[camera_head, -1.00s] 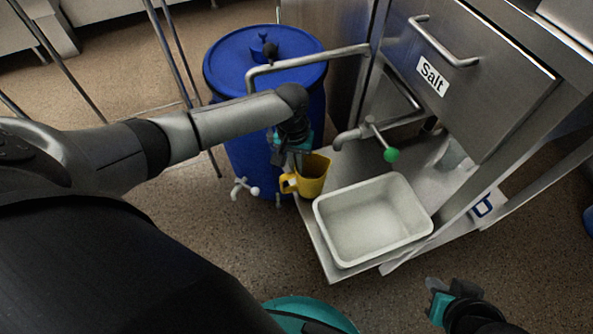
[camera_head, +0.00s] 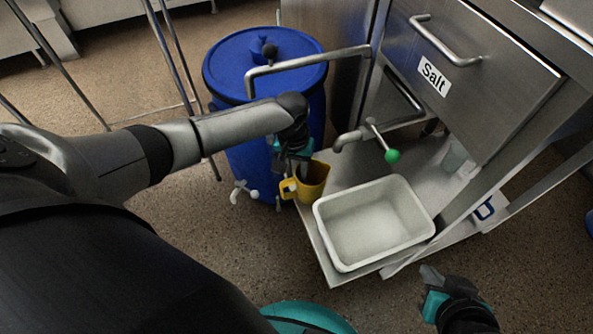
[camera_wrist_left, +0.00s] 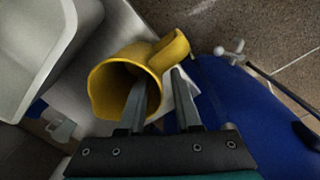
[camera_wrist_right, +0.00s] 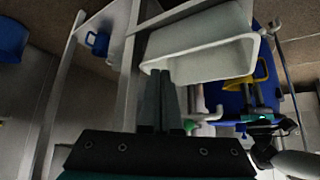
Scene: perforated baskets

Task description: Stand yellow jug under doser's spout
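The yellow jug (camera_head: 314,182) stands at the left edge of the steel shelf, its handle pointing left. My left gripper (camera_head: 294,168) is over it. In the left wrist view the fingers of the left gripper (camera_wrist_left: 158,100) straddle the wall of the jug (camera_wrist_left: 110,78): one is inside the mouth, one outside near the handle, with a gap between them. The doser (camera_head: 470,65) is a steel box labelled Salt. Its spout (camera_head: 342,143), with a green-knobbed lever (camera_head: 391,156), is right of and behind the jug. My right gripper (camera_head: 432,284) is shut and empty; it shows in the right wrist view (camera_wrist_right: 160,100).
A white basin (camera_head: 428,222) sits on the steel shelf (camera_head: 350,172), right of the jug. A blue barrel (camera_head: 228,85) with a white tap (camera_head: 243,190) stands behind my left arm. A bent steel pipe (camera_head: 300,62) crosses above it. A clear cup (camera_head: 455,157) stands at the shelf's back right.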

